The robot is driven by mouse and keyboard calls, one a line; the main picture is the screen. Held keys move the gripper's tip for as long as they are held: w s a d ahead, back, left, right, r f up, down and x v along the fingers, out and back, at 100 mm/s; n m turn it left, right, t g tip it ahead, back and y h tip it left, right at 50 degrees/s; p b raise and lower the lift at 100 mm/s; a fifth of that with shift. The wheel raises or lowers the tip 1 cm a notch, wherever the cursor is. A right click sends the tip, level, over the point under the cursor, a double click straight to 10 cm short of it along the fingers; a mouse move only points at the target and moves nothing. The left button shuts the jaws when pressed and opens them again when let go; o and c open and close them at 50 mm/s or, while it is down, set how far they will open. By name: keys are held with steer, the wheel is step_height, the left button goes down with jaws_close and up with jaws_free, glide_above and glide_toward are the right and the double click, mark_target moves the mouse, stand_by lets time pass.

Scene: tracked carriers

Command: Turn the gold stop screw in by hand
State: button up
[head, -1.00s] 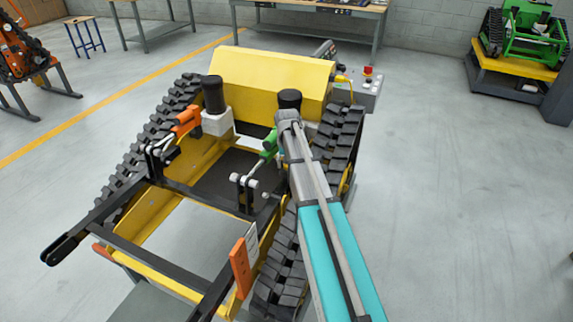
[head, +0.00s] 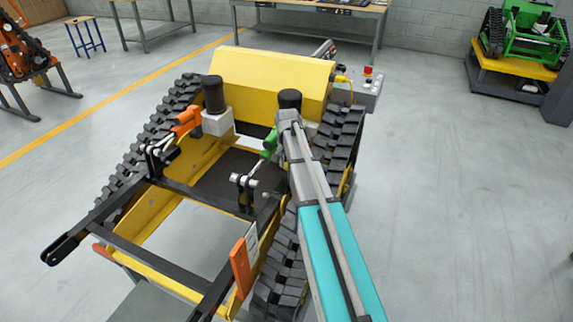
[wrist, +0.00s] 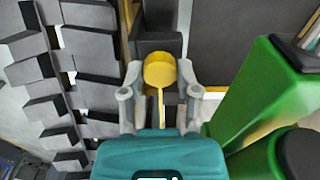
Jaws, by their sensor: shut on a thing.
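The gold stop screw (wrist: 159,72) shows in the wrist view with its round yellow head between the two grey fingers. A thin gold shaft or strip shows below the head in the picture. My gripper (wrist: 160,66) is shut on the screw head, one finger on each side. The screw's seat is mostly hidden by the head and a dark block. In the head view my arm covers the screw and the gripper, over the right side of the yellow tracked carrier (head: 272,78).
A black track (wrist: 80,70) lies close left of my gripper in the wrist view. A green part (wrist: 250,90) stands close on the right. The carrier's orange cylinder (head: 186,122) and black frame bars (head: 165,255) are left of my arm. Open floor (head: 450,200) lies right.

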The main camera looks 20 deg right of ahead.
steer(key=m, duration=0.4)
steer(key=shift+m, duration=0.4)
steer(key=shift+m, duration=0.3)
steer(key=shift+m, duration=0.6)
steer(key=m, duration=0.6)
steer(key=o, duration=1)
steer(key=shift+r, duration=0.1)
